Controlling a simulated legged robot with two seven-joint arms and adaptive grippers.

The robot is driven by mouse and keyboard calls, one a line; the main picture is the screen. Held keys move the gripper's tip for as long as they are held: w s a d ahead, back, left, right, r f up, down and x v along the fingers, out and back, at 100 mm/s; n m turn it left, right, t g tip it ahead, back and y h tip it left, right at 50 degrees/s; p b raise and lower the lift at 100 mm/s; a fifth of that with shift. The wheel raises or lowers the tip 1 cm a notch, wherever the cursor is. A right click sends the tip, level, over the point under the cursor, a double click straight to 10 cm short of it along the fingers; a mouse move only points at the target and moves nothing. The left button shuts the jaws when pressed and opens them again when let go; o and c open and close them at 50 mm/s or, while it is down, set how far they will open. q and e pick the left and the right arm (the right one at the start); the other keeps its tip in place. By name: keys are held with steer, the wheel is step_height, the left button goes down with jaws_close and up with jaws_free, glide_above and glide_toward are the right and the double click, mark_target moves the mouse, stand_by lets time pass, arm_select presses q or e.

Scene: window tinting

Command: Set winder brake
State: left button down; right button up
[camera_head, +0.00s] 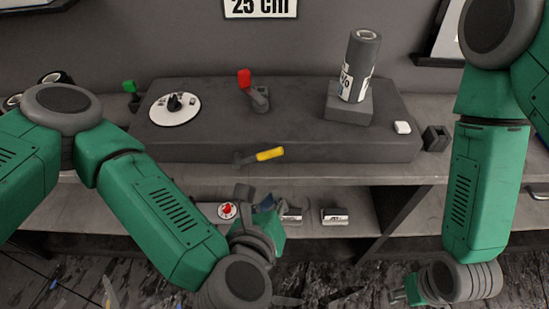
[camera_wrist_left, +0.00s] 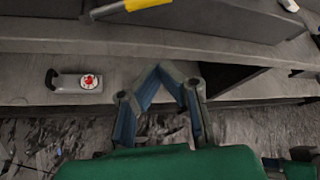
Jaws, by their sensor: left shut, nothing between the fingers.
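A dark grey console (camera_head: 290,148) stands on the workbench. A lever with a yellow handle (camera_head: 270,154) sticks out from its front face and points right; the yellow handle also shows at the top edge of the left wrist view (camera_wrist_left: 147,4). A red-tipped lever (camera_head: 244,78) stands upright on the console top. No label shows which control is the winder brake. My left gripper (camera_head: 265,203) is below the yellow lever, in front of the bench, apart from it. In the left wrist view its fingers (camera_wrist_left: 158,70) meet, shut and empty. My right gripper (camera_head: 399,293) is low at right, its jaws unclear.
A white dial with a black knob (camera_head: 174,104), a green-tipped lever (camera_head: 130,88), a labelled roll on a block (camera_head: 357,68) and a white button (camera_head: 402,127) are around the console top. A red-and-white dial (camera_head: 228,210) and small boxes (camera_head: 335,216) sit on the lower shelf.

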mark_target(259, 157)
arm_select(q)
steer(key=shift+d, duration=0.2)
steer(key=x, duration=1)
steer(key=shift+w+a, duration=0.1)
steer(key=shift+w, duration=0.05)
steer(key=shift+w+a+r+p, duration=0.1)
steer(key=shift+a+r+p, duration=0.15)
steer(key=shift+r, duration=0.35)
steer(key=shift+w+a+r+p, duration=0.1)
steer(key=shift+a+r, duration=0.1)
steer(key=shift+r, duration=0.45)
steer(key=shift+a+r, duration=0.35)
steer(key=shift+r, duration=0.15)
steer(key=shift+w, duration=0.15)
